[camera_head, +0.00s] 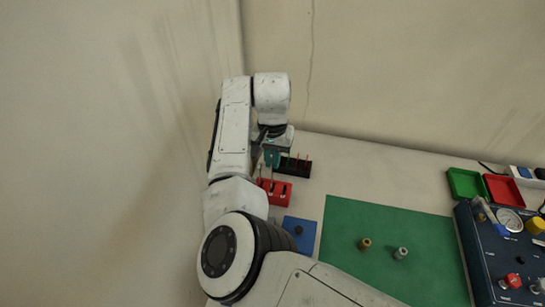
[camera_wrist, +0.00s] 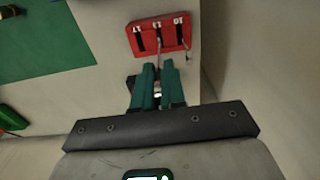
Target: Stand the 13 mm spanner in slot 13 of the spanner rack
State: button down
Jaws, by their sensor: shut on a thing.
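The red spanner rack (camera_wrist: 145,28) is at the top middle of the wrist view, with three dark slots and upside-down labels that look like 17, 13 and 10. In the head view the rack (camera_head: 279,197) stands on the bench below my gripper (camera_head: 270,157). My gripper's teal fingers (camera_wrist: 158,72) are shut on a small metal spanner (camera_wrist: 161,54). Its thin shank reaches from the fingertips towards the middle slot; I cannot tell whether it is in it. Another metal piece (camera_wrist: 184,44) shows at the slot labelled 10. The fingers partly hide the held spanner.
A black rack with several upright tools (camera_head: 296,168) stands close behind the red rack. A blue mat (camera_head: 302,230) and a green mat (camera_head: 345,215) lie in front and to the right. A wall (camera_head: 150,150) is close on the left.

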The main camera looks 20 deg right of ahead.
jog(key=shift+f+b, duration=1.2)
jog(key=shift+f, duration=1.3)
jog(key=c, duration=1.1)
grip_release()
notch_tip(320, 180, up, 10)
jog(key=shift+f+b, duration=0.15)
jog(key=shift+b, duration=0.85)
jog(key=shift+r, duration=0.55)
